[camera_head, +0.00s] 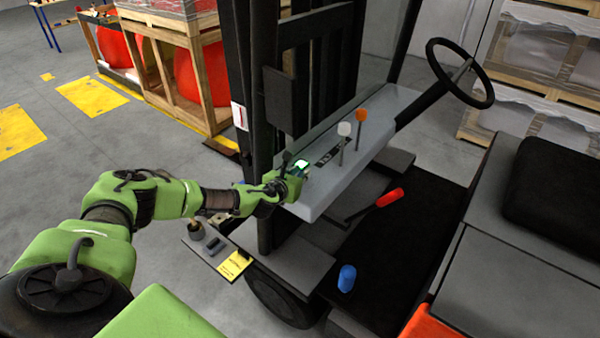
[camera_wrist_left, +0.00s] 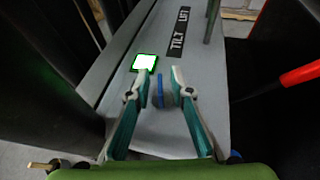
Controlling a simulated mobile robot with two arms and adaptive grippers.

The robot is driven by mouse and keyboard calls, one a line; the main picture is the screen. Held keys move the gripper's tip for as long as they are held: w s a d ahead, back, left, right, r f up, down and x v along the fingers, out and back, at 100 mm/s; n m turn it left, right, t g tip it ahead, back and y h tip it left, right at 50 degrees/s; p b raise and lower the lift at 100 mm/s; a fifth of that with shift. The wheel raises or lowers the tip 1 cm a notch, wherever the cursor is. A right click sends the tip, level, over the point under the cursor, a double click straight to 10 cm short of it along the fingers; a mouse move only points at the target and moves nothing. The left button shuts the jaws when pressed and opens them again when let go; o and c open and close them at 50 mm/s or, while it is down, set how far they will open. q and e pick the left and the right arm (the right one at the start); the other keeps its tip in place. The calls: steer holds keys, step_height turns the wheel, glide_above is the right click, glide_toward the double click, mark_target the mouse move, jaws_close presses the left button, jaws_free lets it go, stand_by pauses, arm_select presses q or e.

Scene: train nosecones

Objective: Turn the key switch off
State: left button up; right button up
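The key switch (camera_wrist_left: 160,98), a grey round part with a thin blue upright key, sits on the forklift's grey dashboard (camera_head: 352,150). In the left wrist view it lies between the two fingers of my left gripper (camera_wrist_left: 160,78). The fingers are apart, one on each side, with a gap to the key visible on both sides. In the head view my left gripper (camera_head: 296,178) is at the near left end of the dashboard and hides the key switch. A lit green-edged display (camera_wrist_left: 144,63) is just beyond the left finger. My right gripper is not in view.
Levers with a white knob (camera_head: 344,129) and an orange knob (camera_head: 361,115) rise from the dashboard, right of my gripper. The steering wheel (camera_head: 460,72) is farther right. A red handle (camera_head: 390,197) and a blue knob (camera_head: 347,278) stand lower down. The dark mast (camera_head: 290,90) rises behind.

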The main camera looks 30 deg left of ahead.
arm_select(q)
jaws_close()
